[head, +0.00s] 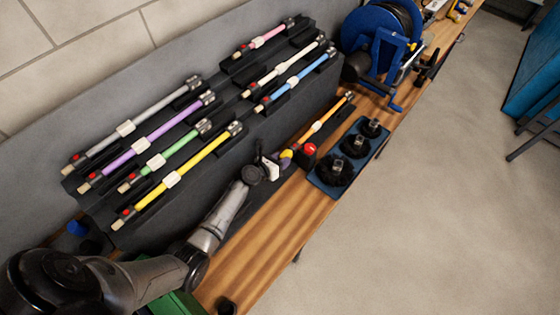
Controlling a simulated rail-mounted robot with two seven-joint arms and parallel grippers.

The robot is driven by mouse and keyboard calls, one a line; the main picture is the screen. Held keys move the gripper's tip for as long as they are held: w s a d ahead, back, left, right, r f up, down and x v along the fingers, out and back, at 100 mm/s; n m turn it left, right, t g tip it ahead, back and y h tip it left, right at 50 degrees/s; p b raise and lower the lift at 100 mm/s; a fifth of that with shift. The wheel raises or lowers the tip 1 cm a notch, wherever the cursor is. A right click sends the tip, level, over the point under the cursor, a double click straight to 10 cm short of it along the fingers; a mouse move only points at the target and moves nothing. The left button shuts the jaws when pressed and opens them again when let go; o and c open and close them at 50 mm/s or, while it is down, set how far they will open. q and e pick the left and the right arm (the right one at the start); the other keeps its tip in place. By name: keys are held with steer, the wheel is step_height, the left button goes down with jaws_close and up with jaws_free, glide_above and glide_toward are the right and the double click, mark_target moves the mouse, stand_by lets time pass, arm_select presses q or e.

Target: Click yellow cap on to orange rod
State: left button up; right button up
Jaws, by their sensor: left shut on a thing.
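The orange rod (323,121) lies diagonally along the wooden bench, with a white sleeve at its middle and a dark fitting at its far end. My left gripper (283,160) reaches in from the lower left and is shut on the small yellow cap (286,153). The cap is at the rod's near end, close to it. I cannot tell from this distance whether the cap touches the rod or sits on it. My right gripper is not in view.
A red round knob (310,149) stands right beside the rod's near end. A blue tray (325,186) with black round brushes lies to the right. A dark rack (105,208) holds several coloured rods behind. A blue hose reel (385,52) stands farther along the bench.

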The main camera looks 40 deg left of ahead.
arm_select(q)
steer(key=shift+w, duration=0.4)
steer(key=o, duration=1.2)
steer(key=shift+s, duration=0.1)
steer(key=shift+c, duration=0.2)
steer(key=shift+s+r, duration=0.15)
steer(key=shift+s, duration=0.15)
steer(key=p+v, duration=0.3)
steer(key=v, duration=1)
steer(key=shift+s, duration=0.1)
